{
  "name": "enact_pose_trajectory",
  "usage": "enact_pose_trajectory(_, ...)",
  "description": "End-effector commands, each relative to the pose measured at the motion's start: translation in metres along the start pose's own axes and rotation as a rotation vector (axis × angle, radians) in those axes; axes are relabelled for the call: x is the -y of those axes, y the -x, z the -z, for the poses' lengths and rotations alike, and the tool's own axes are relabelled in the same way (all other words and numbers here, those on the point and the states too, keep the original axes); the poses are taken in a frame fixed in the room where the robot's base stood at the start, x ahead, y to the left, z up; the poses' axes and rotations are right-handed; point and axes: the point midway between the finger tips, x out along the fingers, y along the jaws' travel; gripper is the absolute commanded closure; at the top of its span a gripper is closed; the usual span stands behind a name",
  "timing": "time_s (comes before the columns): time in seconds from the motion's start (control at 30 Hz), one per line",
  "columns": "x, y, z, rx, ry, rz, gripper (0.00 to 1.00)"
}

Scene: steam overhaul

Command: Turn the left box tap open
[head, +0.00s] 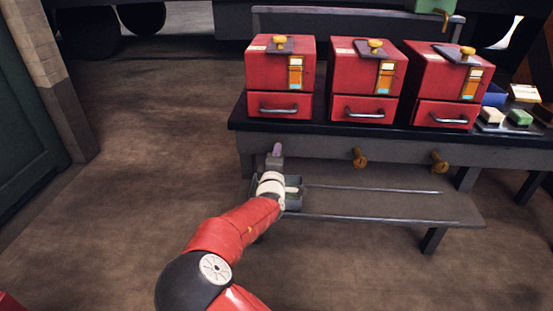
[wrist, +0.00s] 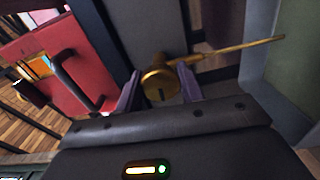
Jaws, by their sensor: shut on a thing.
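Three red boxes stand in a row on the dark bench. The left box (head: 280,70) has a brass knob on its lid and a grey drawer handle. My gripper (head: 277,152) is at the bench front below the left box. It hides the left tap in the head view. In the wrist view the brass tap (wrist: 160,85) sits between the two fingers of my gripper (wrist: 158,92), which are shut on it. A long thin brass lever (wrist: 232,48) runs from the tap to the right of that picture. The middle tap (head: 359,157) and right tap (head: 439,161) stick out of the bench front.
A low grey shelf (head: 390,207) with thin rails runs under the bench (head: 320,147), close to my wrist. The middle box (head: 366,75) and right box (head: 447,80) stand beside the left one. Small green and white blocks lie at the far right. The floor at left is clear.

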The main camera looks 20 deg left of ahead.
Motion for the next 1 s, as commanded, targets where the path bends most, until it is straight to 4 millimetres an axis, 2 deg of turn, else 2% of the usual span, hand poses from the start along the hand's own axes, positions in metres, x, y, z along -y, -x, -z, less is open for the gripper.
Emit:
enact_pose_trajectory(0.27, 0.0014, 0.0004, 0.0007, -0.001, 0.067, 0.003, 0.85)
enact_pose_trajectory(0.7, 0.0015, 0.0003, 0.0006, -0.001, 0.076, 0.003, 0.85)
enact_pose_trajectory(0.73, 0.0015, 0.0003, 0.0006, -0.001, 0.076, 0.003, 0.59)
enact_pose_trajectory(0.87, 0.0011, 0.0002, 0.0004, -0.001, 0.075, 0.002, 0.43)
enact_pose_trajectory(1.0, 0.0007, 0.0002, 0.0002, 0.0, 0.074, 0.001, 0.43)
